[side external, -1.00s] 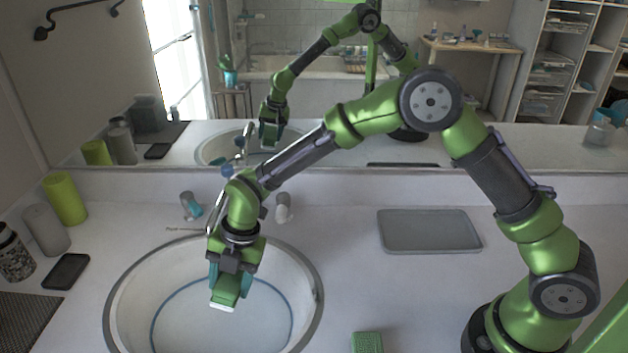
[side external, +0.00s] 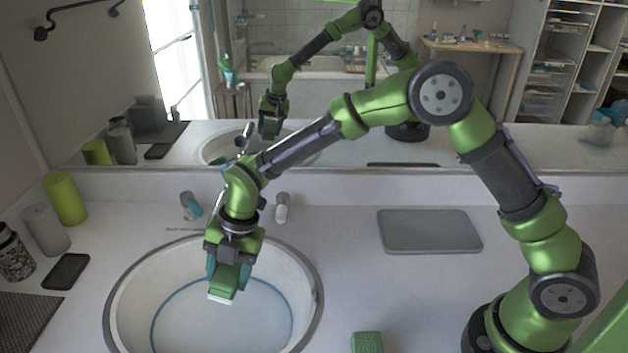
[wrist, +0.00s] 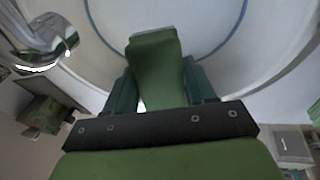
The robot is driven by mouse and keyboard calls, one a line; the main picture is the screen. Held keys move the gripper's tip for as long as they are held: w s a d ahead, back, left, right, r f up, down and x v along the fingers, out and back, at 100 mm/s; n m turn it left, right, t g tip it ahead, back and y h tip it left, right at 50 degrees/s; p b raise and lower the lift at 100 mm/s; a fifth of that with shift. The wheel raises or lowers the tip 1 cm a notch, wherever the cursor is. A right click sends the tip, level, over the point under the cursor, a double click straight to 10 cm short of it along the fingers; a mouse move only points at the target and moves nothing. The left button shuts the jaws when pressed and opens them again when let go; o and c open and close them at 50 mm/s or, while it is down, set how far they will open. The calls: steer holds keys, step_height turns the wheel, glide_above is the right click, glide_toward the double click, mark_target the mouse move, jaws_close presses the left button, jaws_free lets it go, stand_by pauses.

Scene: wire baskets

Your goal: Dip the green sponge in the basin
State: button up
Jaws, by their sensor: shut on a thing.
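My gripper (side external: 229,276) is shut on the green sponge (side external: 224,288), which has a pale lower end. The sponge hangs inside the outline of the round white basin (side external: 112,305); its exact height above the bottom is hard to judge. A blue ring line runs around the basin's inside. In the wrist view, the sponge (wrist: 155,65) sticks out between the two teal fingers (wrist: 158,92), with the basin's pale inside (wrist: 215,25) beyond it.
A metal tap (wrist: 40,45) is close at the left in the wrist view. A second green block (side external: 367,342) lies on the counter right of the basin. A grey tray (side external: 430,231) lies behind it.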

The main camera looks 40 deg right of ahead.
stand_by(0.4)
steer(key=shift+r, duration=2)
